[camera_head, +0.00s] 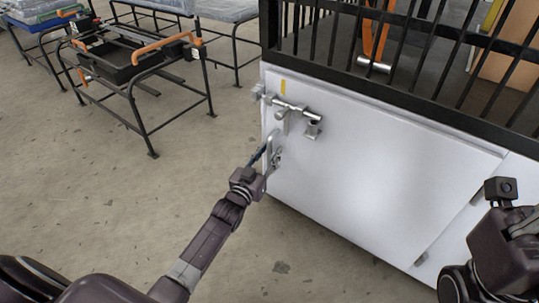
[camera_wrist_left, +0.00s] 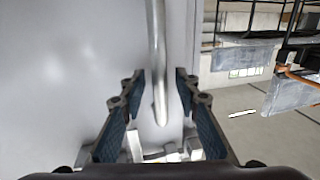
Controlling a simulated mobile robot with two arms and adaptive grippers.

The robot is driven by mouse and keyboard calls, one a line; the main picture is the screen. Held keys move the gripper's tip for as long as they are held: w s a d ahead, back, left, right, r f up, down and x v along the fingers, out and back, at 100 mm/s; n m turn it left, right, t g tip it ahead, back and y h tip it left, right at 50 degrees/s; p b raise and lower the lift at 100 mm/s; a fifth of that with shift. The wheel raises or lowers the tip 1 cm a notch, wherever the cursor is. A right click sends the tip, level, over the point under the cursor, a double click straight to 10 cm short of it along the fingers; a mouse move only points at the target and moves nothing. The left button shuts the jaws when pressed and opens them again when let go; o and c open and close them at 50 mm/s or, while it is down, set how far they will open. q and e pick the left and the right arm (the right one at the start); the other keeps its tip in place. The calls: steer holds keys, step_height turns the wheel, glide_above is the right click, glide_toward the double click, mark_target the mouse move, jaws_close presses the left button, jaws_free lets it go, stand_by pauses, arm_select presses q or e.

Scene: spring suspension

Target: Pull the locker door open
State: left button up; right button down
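The locker door (camera_head: 370,180) is a large white panel below a black barred rail, and it looks closed. A metal handle (camera_head: 270,148) stands upright near its left edge. My left gripper (camera_head: 260,157) is at this handle. In the left wrist view my left gripper (camera_wrist_left: 155,90) has its two dark fingers apart, one on each side of the handle's bar (camera_wrist_left: 157,60), with gaps between. The handle's lower end lies between the fingers. Part of my right arm shows at the right edge of the head view; its fingers do not show.
A metal sliding latch (camera_head: 292,108) is on the door's upper left, above the handle. A black metal frame table with orange handles (camera_head: 130,65) stands at the upper left. The concrete floor (camera_head: 110,190) left of the locker is clear.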

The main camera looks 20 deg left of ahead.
arm_select(q)
jaws_close()
steer(key=shift+s, duration=0.1)
stand_by(0.4)
